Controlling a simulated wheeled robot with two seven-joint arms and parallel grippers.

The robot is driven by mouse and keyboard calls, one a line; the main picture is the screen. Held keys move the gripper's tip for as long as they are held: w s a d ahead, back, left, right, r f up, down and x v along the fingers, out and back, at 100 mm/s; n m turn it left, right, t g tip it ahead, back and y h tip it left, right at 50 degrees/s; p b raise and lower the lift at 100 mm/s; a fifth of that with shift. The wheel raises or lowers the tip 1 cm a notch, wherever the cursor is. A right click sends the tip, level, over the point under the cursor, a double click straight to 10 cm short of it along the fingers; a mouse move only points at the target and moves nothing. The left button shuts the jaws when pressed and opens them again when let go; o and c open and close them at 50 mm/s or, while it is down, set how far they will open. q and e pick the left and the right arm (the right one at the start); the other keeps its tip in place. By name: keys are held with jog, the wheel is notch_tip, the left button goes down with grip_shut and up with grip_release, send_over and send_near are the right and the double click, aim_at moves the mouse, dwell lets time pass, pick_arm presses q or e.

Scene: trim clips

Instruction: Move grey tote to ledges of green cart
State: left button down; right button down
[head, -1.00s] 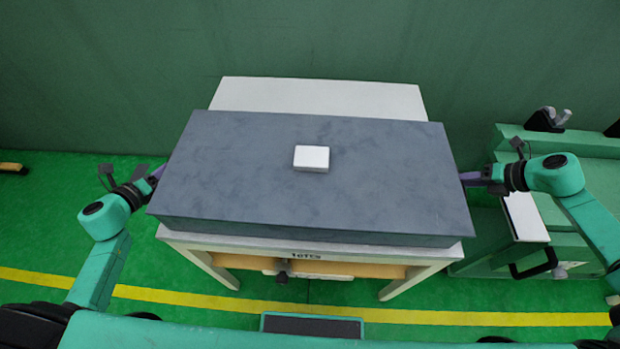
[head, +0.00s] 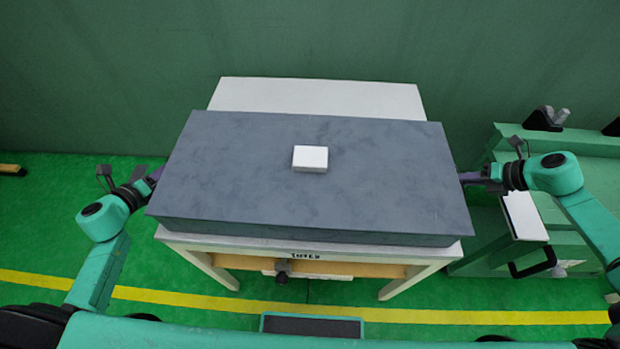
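The grey tote (head: 240,180) is a wide, flat-topped dark grey box on a white table (head: 320,95), with a small white block (head: 310,158) on its top. My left gripper (head: 152,178) is at the tote's left end, and my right gripper (head: 472,178) is at its right end. The fingertips of both are hidden at or behind the tote's ends, so I cannot tell whether they grip it. The green cart (head: 575,225) stands on the right, partly behind my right arm.
The green cart carries a white panel (head: 524,215) and a black handle (head: 533,264). Dark clamps (head: 545,119) sit on its upper back. A green wall is close behind the table. Green floor with a yellow line (head: 200,302) lies in front and to the left.

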dwell(0.7)
